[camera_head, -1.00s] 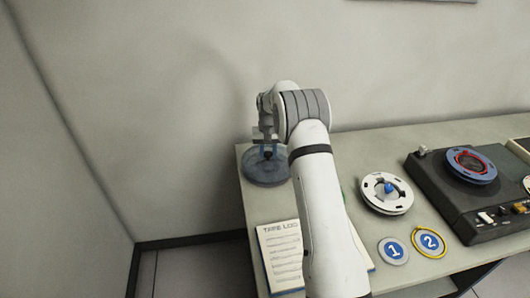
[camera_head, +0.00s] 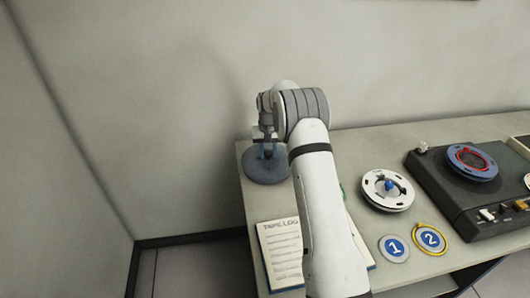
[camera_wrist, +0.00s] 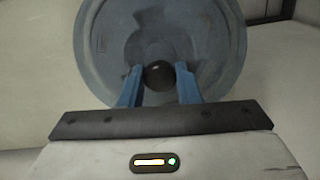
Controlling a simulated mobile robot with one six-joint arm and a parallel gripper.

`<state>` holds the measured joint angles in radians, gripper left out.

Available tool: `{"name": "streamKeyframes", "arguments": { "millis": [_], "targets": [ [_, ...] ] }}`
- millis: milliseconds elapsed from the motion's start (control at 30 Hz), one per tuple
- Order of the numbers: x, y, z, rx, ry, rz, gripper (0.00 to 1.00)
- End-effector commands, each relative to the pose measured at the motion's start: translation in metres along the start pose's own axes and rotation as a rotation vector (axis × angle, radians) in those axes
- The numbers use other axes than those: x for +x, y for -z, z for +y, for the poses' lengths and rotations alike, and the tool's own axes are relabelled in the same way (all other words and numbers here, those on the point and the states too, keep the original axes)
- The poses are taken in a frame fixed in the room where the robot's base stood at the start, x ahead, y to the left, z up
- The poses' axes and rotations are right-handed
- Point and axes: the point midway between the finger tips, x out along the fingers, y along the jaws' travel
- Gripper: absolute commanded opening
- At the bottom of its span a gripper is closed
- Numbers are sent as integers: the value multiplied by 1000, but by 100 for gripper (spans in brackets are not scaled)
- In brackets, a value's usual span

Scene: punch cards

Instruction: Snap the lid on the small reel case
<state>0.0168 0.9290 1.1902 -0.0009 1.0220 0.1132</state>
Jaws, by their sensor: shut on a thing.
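A round blue-grey lid (camera_head: 258,175) is at the table's back left corner in the head view. It fills the upper middle of the wrist view (camera_wrist: 100,60). My gripper (camera_head: 267,152) is above it with the blue fingers pointing down. In the wrist view the fingers of my gripper (camera_wrist: 159,78) stand on both sides of the lid's dark round knob (camera_wrist: 159,75) and are shut on it. The lid looks about level. The small reel case cannot be made out apart from the lid, and whether the two touch is hidden.
A tape log sheet (camera_head: 281,255) lies at the table's front left. My arm covers the area beside it. A white reel (camera_head: 386,190), discs marked 1 (camera_head: 393,249) and 2 (camera_head: 429,240), and a dark tape deck (camera_head: 430,180) are to the right. The wall stands close behind.

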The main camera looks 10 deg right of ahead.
Motion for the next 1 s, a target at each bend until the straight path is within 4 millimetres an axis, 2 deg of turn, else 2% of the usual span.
{"name": "streamKeyframes", "arguments": {
  "millis": [900, 933, 1000],
  "targets": [
    [17, 0, 0, -1, 0, 0, 12],
    [16, 0, 0, -1, 0, 0, 31],
    [16, 0, 0, -1, 0, 0, 37]
  ]
}}
